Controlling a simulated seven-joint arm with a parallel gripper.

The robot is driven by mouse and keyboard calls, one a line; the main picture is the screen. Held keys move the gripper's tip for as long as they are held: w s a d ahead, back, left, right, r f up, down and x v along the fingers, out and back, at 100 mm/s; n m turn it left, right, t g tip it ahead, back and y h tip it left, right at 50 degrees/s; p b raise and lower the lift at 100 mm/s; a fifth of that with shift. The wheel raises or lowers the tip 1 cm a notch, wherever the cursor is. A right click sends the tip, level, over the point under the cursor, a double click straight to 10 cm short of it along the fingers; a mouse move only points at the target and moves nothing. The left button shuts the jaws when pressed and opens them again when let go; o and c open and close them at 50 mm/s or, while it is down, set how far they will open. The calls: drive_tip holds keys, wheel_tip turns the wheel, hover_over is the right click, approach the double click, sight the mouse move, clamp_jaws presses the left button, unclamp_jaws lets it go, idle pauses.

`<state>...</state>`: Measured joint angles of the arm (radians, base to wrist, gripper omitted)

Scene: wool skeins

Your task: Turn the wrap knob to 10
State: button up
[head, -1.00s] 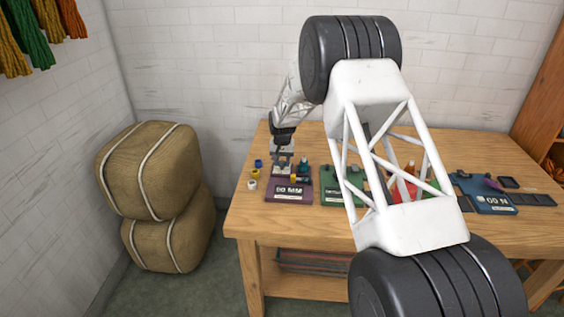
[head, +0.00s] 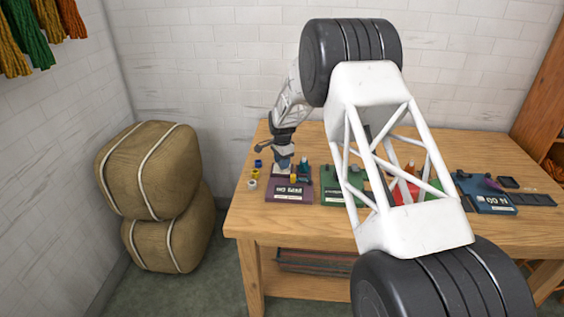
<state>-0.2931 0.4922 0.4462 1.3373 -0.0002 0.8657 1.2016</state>
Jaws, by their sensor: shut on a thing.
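A purple panel (head: 275,196) with a small white display (head: 290,191) lies at the left of the wooden table; the number on the display is too blurred to read. Small teal and yellow parts stand on the panel's right side. My gripper (head: 283,165) is at the back left of this panel, pointing down and shut on a small part there. I take this part to be a knob, but the gripper hides most of it. No scale or pointer on it can be made out, and which knob is the wrap knob cannot be told.
Small blue, yellow and white pieces (head: 252,184) lie left of the purple panel. A green panel (head: 330,187), red parts and a blue panel (head: 492,202) stand to the right, partly behind my arm. Stacked bales (head: 150,170) stand left of the table (head: 300,226).

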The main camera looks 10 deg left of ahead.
drive_tip(key=shift+m, duration=1.6)
drive_tip(key=o, duration=0.9)
drive_tip(key=shift+r, duration=0.1)
drive_tip(key=shift+r, duration=3.75)
drive_tip(key=shift+r, duration=0.1)
